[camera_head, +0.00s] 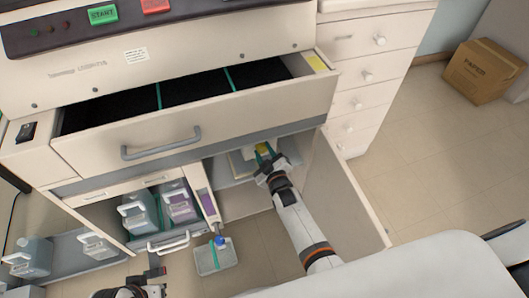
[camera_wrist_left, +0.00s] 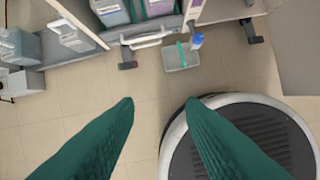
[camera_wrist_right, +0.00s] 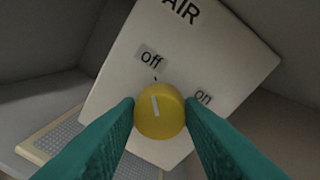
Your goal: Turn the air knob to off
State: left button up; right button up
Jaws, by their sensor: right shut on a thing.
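The yellow air knob (camera_wrist_right: 159,117) sits on a white panel (camera_wrist_right: 215,50) marked AIR, with an "off" label (camera_wrist_right: 150,58) above it and an "on" label (camera_wrist_right: 203,96) to its right. The knob's white line points up, close to the small tick under "off". My right gripper (camera_wrist_right: 160,108) is shut on the knob, one green finger on each side. In the head view, my right gripper (camera_head: 266,163) reaches into the open lower cabinet, where a bit of yellow (camera_head: 263,148) shows. My left gripper (camera_wrist_left: 160,102) is open and empty above the floor.
An open drawer (camera_head: 200,133) juts out above the right arm, and the open cabinet door (camera_head: 345,190) stands right of it. Grey jugs (camera_head: 178,206) stand in the left compartment. A small tray (camera_head: 215,258) sits below. A cardboard box (camera_head: 482,72) is at far right.

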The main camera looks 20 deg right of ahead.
jog(key=o, duration=1)
jog(key=shift+s, duration=0.25)
pick_arm(q)
notch_tip(320, 180, down, 11)
jog(key=p, duration=0.3)
jog(key=shift+g, duration=0.4)
pick_arm(e)
jog(key=s+r, duration=0.1)
jog(key=s, duration=1)
jog(key=shift+s+d, duration=0.15)
jog(key=shift+s, duration=0.1)
pick_arm(q)
jog(key=shift+s+d, duration=0.1)
pick_arm(e)
jog(key=shift+r, duration=0.1)
